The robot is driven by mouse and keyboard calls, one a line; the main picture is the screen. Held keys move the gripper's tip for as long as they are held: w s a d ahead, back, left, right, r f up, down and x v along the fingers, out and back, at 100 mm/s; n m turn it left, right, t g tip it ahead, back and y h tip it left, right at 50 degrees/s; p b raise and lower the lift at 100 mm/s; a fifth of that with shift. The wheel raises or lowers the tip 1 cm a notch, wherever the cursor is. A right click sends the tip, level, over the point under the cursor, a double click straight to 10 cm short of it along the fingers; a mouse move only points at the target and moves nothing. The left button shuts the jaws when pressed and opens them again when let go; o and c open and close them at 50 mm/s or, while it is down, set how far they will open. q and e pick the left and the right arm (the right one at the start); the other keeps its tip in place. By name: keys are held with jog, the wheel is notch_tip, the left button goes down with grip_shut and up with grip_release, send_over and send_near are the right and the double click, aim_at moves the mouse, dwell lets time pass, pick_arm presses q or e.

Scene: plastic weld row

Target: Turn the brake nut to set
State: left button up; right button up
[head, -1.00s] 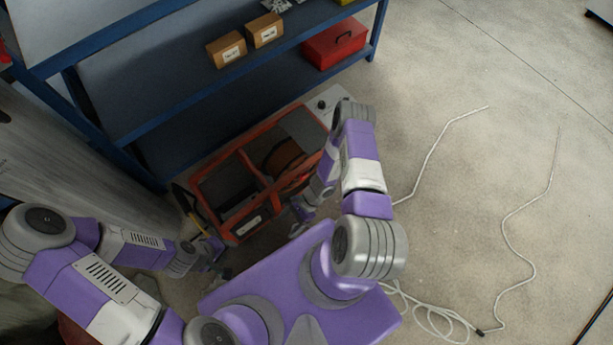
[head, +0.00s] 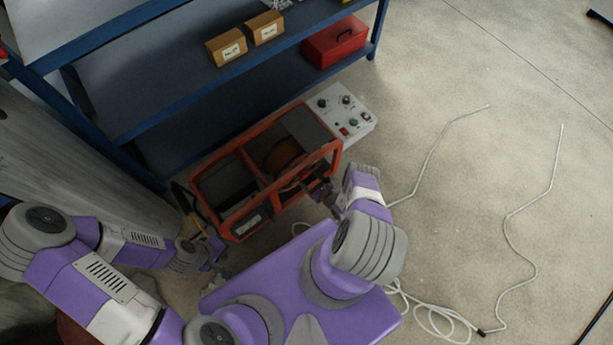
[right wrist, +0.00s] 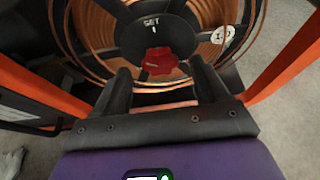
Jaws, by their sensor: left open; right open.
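The brake nut is a red lobed knob (right wrist: 160,62) at the centre of a black hub (right wrist: 150,35) marked "SET" with a white tick, seen in the right wrist view. Around the hub is a reel of copper-coloured wire (right wrist: 95,30), which also shows inside the orange-framed machine (head: 283,157) in the head view. My right gripper (right wrist: 158,80) is open, its two dark fingers on either side of and just below the red knob; I cannot tell whether they touch it. In the head view my right gripper (head: 318,190) is at the machine's front. My left gripper (head: 216,262) is open and empty, left of the machine.
A control panel (head: 340,110) with knobs sits at the machine's right end. Blue shelving (head: 200,90) stands behind, with cardboard boxes (head: 228,47) and a red toolbox (head: 334,42). A white cable (head: 520,260) lies on the floor at the right, otherwise mostly clear.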

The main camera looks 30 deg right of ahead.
aim_at(305, 175)
jog(key=shift+b+x, duration=0.45)
jog(key=shift+x, duration=1.15)
jog(key=shift+c, duration=0.4)
jog(key=c, duration=1)
